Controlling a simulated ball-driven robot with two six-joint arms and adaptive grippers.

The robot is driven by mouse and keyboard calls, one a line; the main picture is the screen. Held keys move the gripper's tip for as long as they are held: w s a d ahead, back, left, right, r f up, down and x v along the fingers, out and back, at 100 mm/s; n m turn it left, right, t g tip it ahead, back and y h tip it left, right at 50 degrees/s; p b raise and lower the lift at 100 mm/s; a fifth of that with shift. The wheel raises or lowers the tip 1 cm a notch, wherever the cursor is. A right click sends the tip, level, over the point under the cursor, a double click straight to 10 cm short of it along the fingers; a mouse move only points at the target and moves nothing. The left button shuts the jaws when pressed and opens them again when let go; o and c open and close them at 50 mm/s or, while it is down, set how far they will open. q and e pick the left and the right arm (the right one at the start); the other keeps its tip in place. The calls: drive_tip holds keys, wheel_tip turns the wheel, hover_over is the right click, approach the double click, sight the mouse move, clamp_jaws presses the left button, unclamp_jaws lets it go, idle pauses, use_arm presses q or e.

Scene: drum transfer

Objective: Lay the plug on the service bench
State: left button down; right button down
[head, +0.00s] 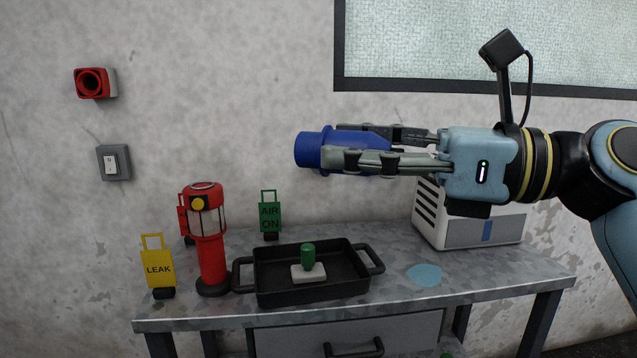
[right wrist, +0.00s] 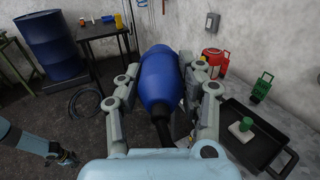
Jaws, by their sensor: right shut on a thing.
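The blue plug (head: 312,149) is held in my right gripper (head: 345,143), whose two fingers are shut on its sides. The plug lies sideways in the air, well above the service bench (head: 395,250), its wide end pointing left. In the right wrist view the plug (right wrist: 160,82) sits between both fingers, with a dark cable or stem at its near end.
On the bench stand a red lantern (head: 210,250), a yellow LEAK tag (head: 158,268), a green AIR ON tag (head: 270,215), a black tray (head: 312,290) holding a green-handled white block (head: 308,268), and a white vented box (head: 480,225). A blue drum (right wrist: 52,45) stands beyond.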

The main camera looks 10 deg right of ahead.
drive_tip(key=s+d+r+m+t+h, duration=0.2)
drive_tip(key=d+r+m+t, duration=0.1)
drive_tip(key=r+t, duration=0.1)
drive_tip(key=w+a+f+n+g+y, duration=0.1)
drive_tip(key=w+a+f+n+g, duration=0.15)
drive_tip(key=f+n+g, duration=0.5)
drive_tip(key=w+a+f+n+g+y, duration=0.1)
drive_tip(key=w+a+f+n+g, duration=0.3)
drive_tip(key=g, duration=0.7)
drive_tip(key=s+d+f+m+t+y, duration=0.25)
drive_tip(key=s+d+f+t, duration=0.35)
drive_tip(key=s+d+f, duration=0.5)
drive_tip(key=w+d+r+m+t+h, duration=0.2)
drive_tip(key=w+r+m+t, duration=0.1)
drive_tip(key=r+m+t, duration=0.1)
drive_tip(key=w+d+r+m+t+h, duration=0.2)
drive_tip(key=w+d+r+m+t, duration=0.1)
drive_tip(key=r+t, duration=0.3)
drive_tip(key=shift+d+m+t, duration=0.25)
drive_tip(key=shift+m+t, duration=0.45)
drive_tip(key=shift+t, duration=0.15)
drive_tip(key=shift+w+r, duration=0.1)
drive_tip(key=shift+w, duration=0.1)
